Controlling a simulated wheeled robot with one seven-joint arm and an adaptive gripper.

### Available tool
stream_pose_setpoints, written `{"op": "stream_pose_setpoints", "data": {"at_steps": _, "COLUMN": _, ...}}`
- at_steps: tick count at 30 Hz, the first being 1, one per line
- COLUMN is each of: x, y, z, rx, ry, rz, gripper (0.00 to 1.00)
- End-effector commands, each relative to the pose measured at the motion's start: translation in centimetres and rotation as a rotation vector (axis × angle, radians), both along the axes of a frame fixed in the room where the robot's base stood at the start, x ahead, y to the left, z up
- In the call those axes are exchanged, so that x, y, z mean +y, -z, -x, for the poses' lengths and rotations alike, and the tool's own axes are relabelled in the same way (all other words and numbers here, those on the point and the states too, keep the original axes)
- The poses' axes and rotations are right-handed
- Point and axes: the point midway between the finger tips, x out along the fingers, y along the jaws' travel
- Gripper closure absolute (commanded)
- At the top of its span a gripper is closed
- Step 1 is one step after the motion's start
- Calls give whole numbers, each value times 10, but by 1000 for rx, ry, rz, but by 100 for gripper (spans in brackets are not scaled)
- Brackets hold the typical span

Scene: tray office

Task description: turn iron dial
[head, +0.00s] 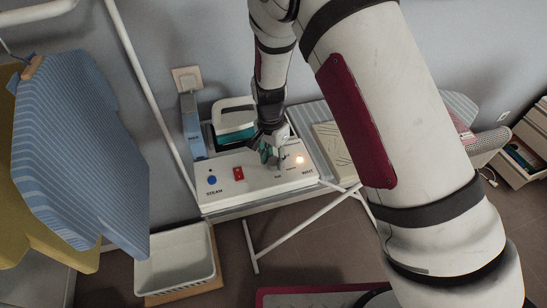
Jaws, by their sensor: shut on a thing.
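A white control panel (225,191) stands on the ironing stand, with a blue knob (212,180) marked STEAM and a red switch (238,173) on its left half. A lit lamp (299,159) glows at its right. My gripper (279,161) points down onto the right half of the panel, left of the lamp, and is shut on the dial there. The dial is mostly hidden by the fingers, so its setting cannot be read. A white and teal iron (235,117) stands behind the panel, partly behind my arm.
A blue box (192,128) stands left of the iron. Striped shirts (75,150) hang at the left beside a white rail (150,95). An empty white basket (177,258) sits low in front. Folded cloth (329,143) lies right of the panel.

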Motion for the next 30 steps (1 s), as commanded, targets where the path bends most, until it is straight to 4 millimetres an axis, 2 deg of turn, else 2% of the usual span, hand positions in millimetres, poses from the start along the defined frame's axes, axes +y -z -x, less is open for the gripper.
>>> {"op": "stream_pose_setpoints", "data": {"at_steps": 10, "x": 0, "y": 1, "z": 1, "rx": 3, "ry": 102, "rz": 0, "gripper": 94}}
{"op": "stream_pose_setpoints", "data": {"at_steps": 23, "x": 0, "y": 1, "z": 1, "rx": 3, "ry": 111, "rz": 0, "gripper": 94}}
{"op": "stream_pose_setpoints", "data": {"at_steps": 24, "x": 0, "y": 1, "z": 1, "rx": 3, "ry": 111, "rz": 0, "gripper": 64}}
{"op": "stream_pose_setpoints", "data": {"at_steps": 27, "x": 0, "y": 1, "z": 1, "rx": 2, "ry": 111, "rz": 0, "gripper": 46}}
{"op": "stream_pose_setpoints", "data": {"at_steps": 30, "x": 0, "y": 0, "z": 1, "rx": 2, "ry": 111, "rz": 0, "gripper": 46}}
